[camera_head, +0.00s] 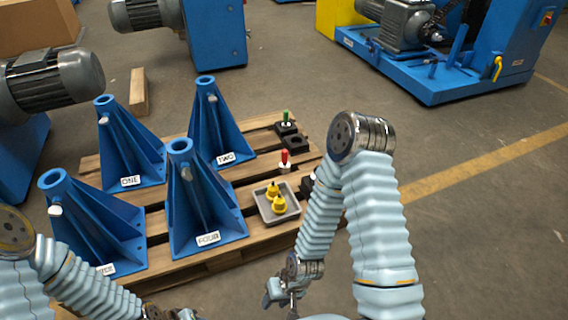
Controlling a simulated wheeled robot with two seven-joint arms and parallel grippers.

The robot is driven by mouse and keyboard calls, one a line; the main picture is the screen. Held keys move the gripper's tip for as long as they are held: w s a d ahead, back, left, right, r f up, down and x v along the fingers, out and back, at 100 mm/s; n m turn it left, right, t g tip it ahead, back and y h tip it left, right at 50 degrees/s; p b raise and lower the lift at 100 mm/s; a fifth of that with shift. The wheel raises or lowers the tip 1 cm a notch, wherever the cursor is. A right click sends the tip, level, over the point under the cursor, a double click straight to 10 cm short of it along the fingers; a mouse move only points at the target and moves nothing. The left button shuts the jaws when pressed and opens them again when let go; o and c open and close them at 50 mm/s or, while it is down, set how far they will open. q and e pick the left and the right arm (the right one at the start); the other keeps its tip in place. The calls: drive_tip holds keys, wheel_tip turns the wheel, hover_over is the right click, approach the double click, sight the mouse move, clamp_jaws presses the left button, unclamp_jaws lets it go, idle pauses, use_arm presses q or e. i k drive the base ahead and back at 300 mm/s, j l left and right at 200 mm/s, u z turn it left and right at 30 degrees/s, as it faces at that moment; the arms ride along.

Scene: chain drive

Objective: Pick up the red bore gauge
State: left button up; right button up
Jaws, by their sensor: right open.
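The red bore gauge (284,157) stands upright on the wooden pallet, right of the blue stand labelled TWO. Its red top shows above a pale lower part. My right gripper (279,299) is low in the picture, in front of the pallet and well apart from the gauge. It is open, and I see nothing between its fingers. My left arm comes in at the lower left. Only a small part of my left gripper (184,314) shows at the bottom edge, and its fingers are cut off.
A green-topped gauge (286,117) stands behind the red one, near dark blocks (295,142). A grey tray (264,211) with yellow pieces (278,204) lies in front. Several blue stands (205,212) fill the pallet's left (190,272).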

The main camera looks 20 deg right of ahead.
sight(285, 166)
drive_tip(key=l+z, duration=0.2)
drive_tip(key=l, duration=0.2)
drive_tip(key=i+l+z, duration=0.2)
drive_tip(key=l, duration=0.2)
drive_tip(key=l+z, duration=0.25)
drive_tip(key=l, duration=0.15)
drive_tip(key=i+l+z, duration=0.2)
drive_tip(key=l, duration=0.15)
drive_tip(key=i+l+z, duration=0.2)
drive_tip(key=i+j, duration=0.3)
